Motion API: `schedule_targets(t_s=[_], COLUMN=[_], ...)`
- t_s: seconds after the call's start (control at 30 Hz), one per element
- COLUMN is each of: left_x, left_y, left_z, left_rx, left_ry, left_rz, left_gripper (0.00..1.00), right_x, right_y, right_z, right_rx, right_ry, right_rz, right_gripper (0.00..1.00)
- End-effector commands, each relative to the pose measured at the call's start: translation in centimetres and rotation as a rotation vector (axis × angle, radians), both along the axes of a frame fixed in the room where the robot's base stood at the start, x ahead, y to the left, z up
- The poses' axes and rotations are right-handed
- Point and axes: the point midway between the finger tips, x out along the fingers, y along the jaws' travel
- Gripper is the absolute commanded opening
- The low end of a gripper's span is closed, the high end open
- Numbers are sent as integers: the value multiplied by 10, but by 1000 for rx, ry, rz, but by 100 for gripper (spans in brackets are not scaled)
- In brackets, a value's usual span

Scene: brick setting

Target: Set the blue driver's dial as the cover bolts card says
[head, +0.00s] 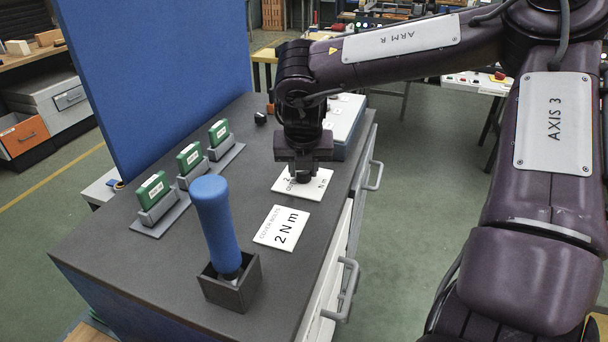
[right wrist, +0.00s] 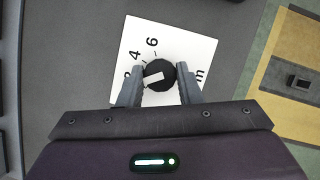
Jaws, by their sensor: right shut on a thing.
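The blue driver (head: 214,220) stands upright in a dark square holder at the near end of the bench. The cover bolts card (head: 282,228) lies flat beside it and reads 2 N m. Beyond the card is the white dial plate (head: 318,187), marked in N m. In the right wrist view the plate (right wrist: 196,50) shows 4, 6 and a partly hidden numeral at left. My right gripper (right wrist: 158,88) is shut on the black dial knob (right wrist: 163,69). The knob's white mark points left and slightly down, near the partly hidden numeral. My left gripper is out of view.
Several green boxes (head: 189,157) stand in grey holders along the bench's left side. A blue panel (head: 155,75) rises behind them. A pale blue-grey box (head: 345,118) stands beyond the dial. The grey bench top (head: 120,240) is clear at the near left.

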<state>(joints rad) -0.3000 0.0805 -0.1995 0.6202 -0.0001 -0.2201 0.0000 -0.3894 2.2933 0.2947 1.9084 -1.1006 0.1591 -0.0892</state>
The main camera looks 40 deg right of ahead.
Motion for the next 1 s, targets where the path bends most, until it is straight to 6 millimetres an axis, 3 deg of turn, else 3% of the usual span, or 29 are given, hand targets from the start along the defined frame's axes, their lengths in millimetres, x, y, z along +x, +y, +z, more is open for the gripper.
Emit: schedule_targets(t_s=[0.4, 0.97, 1.0], left_x=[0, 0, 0], left_y=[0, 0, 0], left_z=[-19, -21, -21], left_rx=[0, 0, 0], left_ry=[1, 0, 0], left_rz=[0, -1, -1], left_gripper=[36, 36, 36], right_x=[1, 1, 1], right_y=[1, 2, 2], right_z=[-1, 0, 0], right_rx=[0, 2, 2], right_ry=[2, 2, 2], right_rz=[-214, -252, -251], right_gripper=[9, 9, 33])
